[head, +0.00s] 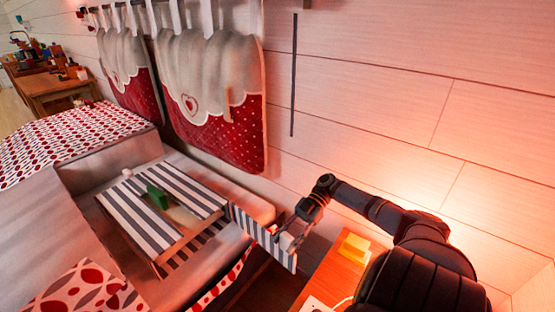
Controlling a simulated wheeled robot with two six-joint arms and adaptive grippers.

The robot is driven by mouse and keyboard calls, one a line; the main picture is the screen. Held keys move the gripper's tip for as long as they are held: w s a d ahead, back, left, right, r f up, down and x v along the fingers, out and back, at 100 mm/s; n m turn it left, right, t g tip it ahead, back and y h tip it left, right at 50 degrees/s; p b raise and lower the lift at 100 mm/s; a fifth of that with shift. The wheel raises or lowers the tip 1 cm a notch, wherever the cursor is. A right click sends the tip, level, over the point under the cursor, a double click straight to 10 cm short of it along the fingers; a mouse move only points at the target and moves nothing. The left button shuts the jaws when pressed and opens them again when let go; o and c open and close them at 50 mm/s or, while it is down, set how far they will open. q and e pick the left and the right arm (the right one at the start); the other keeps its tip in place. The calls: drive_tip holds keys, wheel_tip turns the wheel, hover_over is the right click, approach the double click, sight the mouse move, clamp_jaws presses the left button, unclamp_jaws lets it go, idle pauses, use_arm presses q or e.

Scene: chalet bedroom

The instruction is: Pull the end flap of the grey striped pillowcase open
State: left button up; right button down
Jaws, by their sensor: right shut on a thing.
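The grey and white striped pillowcase (128,222) lies on the bed, left of centre. A green item (158,196) and a small white item (127,173) are on or by its upper side. Its striped end flap (247,222) stands out from the right side towards the nightstand, swung away from the case. My right gripper (289,240) is at the outer end of this flap and is shut on it. The fingertips are small and partly hidden by the flap. My left gripper is not in view.
An orange nightstand (325,268) with a yellow item (353,246) stands below my right arm. The white plank wall (370,120) is close behind the arm. Red and white cushions (215,110) hang on the wall above the bed. A patterned cover (75,130) lies beyond the pillowcase.

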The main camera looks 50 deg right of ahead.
idle(0.4)
drive_tip(key=c, duration=0.8)
unclamp_jaws()
drive_tip(key=shift+o, duration=0.2)
